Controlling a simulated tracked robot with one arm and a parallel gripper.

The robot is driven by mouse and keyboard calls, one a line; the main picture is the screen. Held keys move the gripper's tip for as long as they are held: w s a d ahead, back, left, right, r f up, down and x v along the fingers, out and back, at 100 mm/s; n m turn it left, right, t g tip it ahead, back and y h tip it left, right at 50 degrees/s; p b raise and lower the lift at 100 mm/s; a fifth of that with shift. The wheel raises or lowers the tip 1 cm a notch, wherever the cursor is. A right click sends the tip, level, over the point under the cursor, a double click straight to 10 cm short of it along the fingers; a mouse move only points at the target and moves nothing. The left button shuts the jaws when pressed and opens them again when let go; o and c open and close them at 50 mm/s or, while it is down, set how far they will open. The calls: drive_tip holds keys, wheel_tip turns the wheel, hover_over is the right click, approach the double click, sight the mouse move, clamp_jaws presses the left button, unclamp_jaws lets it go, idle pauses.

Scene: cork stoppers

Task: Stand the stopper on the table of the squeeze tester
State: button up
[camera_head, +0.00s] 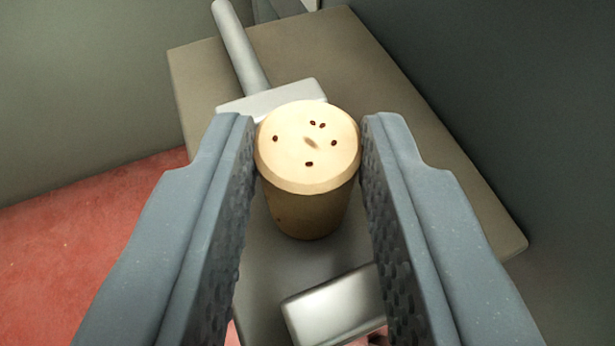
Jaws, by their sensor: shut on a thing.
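The cork stopper (308,150) is a pale, tapered plug with a few small dark pits on its top. It is upright between the two fingers of my gripper (309,135), with its wide end up. The fingers are textured on the inside and are shut on its sides. What looks like the squeeze tester shows behind it: a light grey rod (240,45) ending in a flat plate (250,103). A grey surface lies below the stopper. I cannot tell whether the stopper's foot touches it.
A brownish bench-like block (440,180) extends to the right and back. A shiny metal block (330,305) sits in front of the stopper, between the fingers. Red floor (90,240) is at left, and plain greenish-grey walls stand around.

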drive_tip(key=o, duration=0.9)
drive_tip(key=p+v, duration=0.3)
drive_tip(key=v, duration=0.9)
drive_tip(key=shift+r, duration=0.1)
